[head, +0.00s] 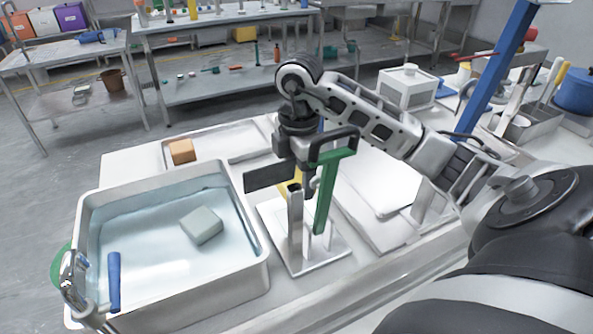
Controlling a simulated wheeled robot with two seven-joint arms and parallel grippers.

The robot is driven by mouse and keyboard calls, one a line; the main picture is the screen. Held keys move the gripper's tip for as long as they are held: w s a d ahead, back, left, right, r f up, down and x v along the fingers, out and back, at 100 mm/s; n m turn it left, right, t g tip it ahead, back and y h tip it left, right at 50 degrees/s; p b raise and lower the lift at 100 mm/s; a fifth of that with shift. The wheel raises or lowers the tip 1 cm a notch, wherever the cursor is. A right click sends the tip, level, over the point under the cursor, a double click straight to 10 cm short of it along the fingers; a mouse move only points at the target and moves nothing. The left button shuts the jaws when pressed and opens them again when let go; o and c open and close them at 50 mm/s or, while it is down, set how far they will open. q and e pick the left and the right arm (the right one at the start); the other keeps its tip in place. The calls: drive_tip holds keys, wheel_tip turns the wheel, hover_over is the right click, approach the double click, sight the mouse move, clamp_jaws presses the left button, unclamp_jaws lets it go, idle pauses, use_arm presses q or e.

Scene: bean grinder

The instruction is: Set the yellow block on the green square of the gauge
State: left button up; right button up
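My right gripper (306,185) comes in from the right and points down over a white stand (312,262) with upright posts. A small piece of yellow (284,188), likely the yellow block, shows just below it, mostly hidden by a grey post and the gripper. I cannot tell whether the fingers touch it. I cannot make out a green square; the stand may be the gauge, partly covered by my arm. My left gripper is not clearly in view.
A large white basin (264,262) of water holds a grey-green block (201,225) and stands left of the stand. A blue handle (114,282) is at its left. An orange block (182,151) sits in a tray behind. A white board (385,180) lies right.

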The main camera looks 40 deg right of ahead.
sight(299, 172)
wheel_tip(299, 172, down, 8)
drive_tip(key=shift+f, duration=0.1)
idle(0.4)
drive_tip(key=shift+f, duration=0.1)
drive_tip(key=o, duration=1.1)
wheel_tip(299, 172, up, 12)
drive_tip(key=shift+r+p, duration=0.15)
drive_tip(key=shift+p, duration=0.35)
